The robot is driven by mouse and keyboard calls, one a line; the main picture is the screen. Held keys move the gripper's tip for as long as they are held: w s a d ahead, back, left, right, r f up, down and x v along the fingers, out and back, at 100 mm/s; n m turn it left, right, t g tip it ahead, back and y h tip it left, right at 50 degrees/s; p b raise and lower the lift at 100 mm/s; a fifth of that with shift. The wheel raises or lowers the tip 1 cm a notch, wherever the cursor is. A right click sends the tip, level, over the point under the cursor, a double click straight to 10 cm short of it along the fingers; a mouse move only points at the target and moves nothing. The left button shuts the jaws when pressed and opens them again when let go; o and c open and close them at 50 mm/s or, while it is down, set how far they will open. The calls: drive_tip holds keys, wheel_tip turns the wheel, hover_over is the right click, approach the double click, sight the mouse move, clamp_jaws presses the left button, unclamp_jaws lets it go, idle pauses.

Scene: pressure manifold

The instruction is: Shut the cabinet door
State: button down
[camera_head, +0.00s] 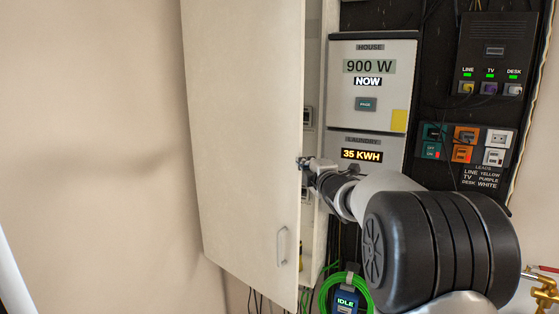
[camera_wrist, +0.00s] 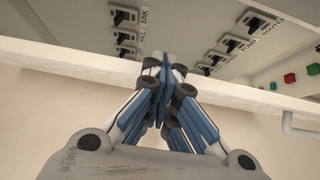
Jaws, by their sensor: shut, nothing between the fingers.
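The cabinet door (camera_head: 245,130) is a tall cream panel, standing open, with a gap at its right edge showing the cabinet interior. Its pale handle (camera_head: 282,246) is low on the outer face; it also shows at the right of the wrist view (camera_wrist: 300,130). My gripper (camera_head: 303,163) is shut and empty at the door's right edge, above the handle. In the wrist view my closed blue-sided fingers (camera_wrist: 163,65) overlap the door's edge strip (camera_wrist: 70,59). I cannot tell whether they touch it.
Labelled breaker switches (camera_wrist: 125,17) show inside the cabinet. To its right are a house meter panel (camera_head: 372,75), a dark network box (camera_head: 495,50) and coloured sockets (camera_head: 465,145). A green cable coil (camera_head: 325,295) hangs below. The wall left of the door is bare.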

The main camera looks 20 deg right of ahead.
drive_tip(key=w+d+p, duration=0.3)
drive_tip(key=w+d, duration=0.1)
drive_tip(key=d, duration=0.2)
drive_tip(key=shift+w, duration=0.15)
idle(0.5)
drive_tip(key=s+a, duration=0.1)
drive_tip(key=s, duration=1.1)
drive_tip(key=s+a+f+m+g+b, duration=0.4)
drive_tip(key=s+a+f, duration=0.4)
drive_tip(key=s, duration=0.5)
drive_tip(key=s+a+f+m+g+b, duration=0.5)
drive_tip(key=s+a+f+m+b, duration=0.1)
drive_tip(key=s+f, duration=0.6)
drive_tip(key=s+a+f+m+g+y+b, duration=0.1)
drive_tip(key=s+a+f+m+g+b, duration=0.3)
drive_tip(key=s+a+f, duration=0.6)
drive_tip(key=s+a+m+b, duration=0.1)
drive_tip(key=s+m+b, duration=0.1)
drive_tip(key=s, duration=0.4)
drive_tip(key=shift+m, duration=0.6)
